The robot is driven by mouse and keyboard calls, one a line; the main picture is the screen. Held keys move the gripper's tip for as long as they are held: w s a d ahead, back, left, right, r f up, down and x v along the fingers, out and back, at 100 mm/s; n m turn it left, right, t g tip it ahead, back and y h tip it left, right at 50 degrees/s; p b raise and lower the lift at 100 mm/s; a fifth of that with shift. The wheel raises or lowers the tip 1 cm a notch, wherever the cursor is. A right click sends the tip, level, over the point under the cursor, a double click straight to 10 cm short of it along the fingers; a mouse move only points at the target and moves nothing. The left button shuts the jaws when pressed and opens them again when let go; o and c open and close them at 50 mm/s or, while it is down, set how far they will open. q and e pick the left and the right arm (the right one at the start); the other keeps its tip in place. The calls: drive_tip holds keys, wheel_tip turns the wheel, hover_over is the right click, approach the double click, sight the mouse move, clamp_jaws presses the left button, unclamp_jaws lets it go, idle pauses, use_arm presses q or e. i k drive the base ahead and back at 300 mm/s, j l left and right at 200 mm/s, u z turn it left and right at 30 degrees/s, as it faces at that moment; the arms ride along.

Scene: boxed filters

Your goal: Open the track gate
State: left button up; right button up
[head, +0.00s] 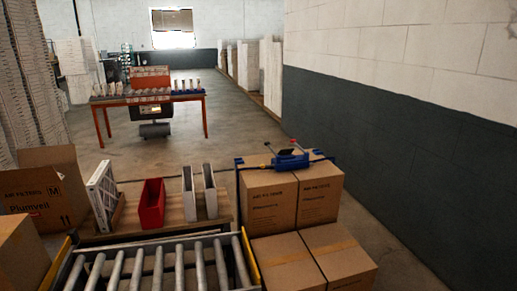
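A roller track (150,266) with several grey metal rollers fills the bottom left of the head view. Neither of my grippers is in view.
Behind the track, a wooden surface holds a white-framed filter (101,196), a red bin (152,204) and two upright white pieces (199,192). Stacked cartons (271,204) with a blue tool (289,161) on top stand right. An open carton (52,190) stands left. An orange-legged table (98,122) stands farther back.

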sight(45, 285)
drive_tip(key=k+l+u, duration=0.25)
drive_tip(key=u, duration=1.55)
drive_tip(key=i+j+z, duration=0.1)
drive_tip(key=z, duration=0.5)
drive_tip(key=i+j+z, duration=0.35)
drive_tip(key=j, duration=0.3)
drive_tip(key=i+j+z, duration=0.15)
drive_tip(key=j, duration=0.2)
drive_tip(key=i+j, duration=0.15)
drive_tip(key=j, duration=0.25)
drive_tip(key=i+j, duration=0.15)
drive_tip(key=j, duration=0.25)
drive_tip(key=i+j+z, duration=0.1)
drive_tip(key=j, duration=0.3)
drive_tip(key=i+j, duration=0.25)
drive_tip(key=j, duration=0.15)
drive_tip(key=i+j, duration=0.15)
drive_tip(key=j, duration=0.25)
drive_tip(key=z, duration=0.05)
